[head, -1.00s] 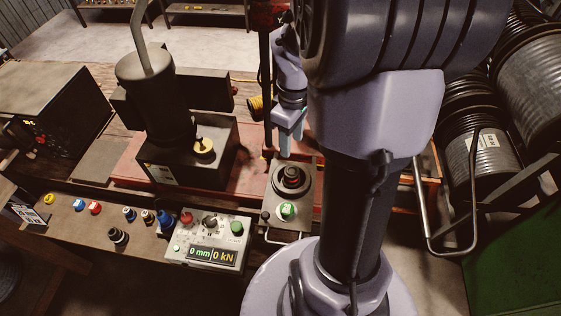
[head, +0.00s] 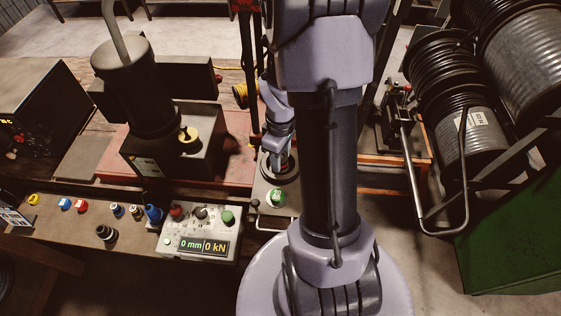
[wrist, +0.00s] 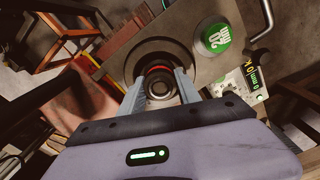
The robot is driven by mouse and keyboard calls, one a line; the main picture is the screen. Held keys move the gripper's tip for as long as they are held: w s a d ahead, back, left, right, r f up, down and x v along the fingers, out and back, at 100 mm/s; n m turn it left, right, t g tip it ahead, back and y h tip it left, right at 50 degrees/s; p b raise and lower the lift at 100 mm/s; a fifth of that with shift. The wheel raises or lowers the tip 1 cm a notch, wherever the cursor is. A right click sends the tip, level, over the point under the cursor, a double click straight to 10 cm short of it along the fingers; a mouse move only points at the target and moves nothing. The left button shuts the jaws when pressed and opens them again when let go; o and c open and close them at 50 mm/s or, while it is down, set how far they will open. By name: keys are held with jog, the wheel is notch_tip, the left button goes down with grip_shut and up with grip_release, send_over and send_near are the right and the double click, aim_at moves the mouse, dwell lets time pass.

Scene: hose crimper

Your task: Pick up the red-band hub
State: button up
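The red-band hub (wrist: 160,84) is a dark round part with a red band showing on its far side. It sits in the dark ring on the grey block (wrist: 208,72), which also shows in the head view (head: 262,192). My gripper (wrist: 160,80) reaches down over it, with one pale blue finger on each side of the hub. The fingers stand apart, and I see no clear contact with the hub. In the head view my gripper (head: 279,160) is over the ring, and the hub is hidden there.
A green labelled knob (head: 277,196) stands on the block close to the ring. The crimper's dark cylinder (head: 138,90) is to the left. A control box (head: 197,234) reads 0 mm and 0 kN. Hose reels (head: 462,125) and a bent metal handle (head: 413,180) are at the right.

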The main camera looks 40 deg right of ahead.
grip_shut()
jog(key=shift+w+r, duration=0.1)
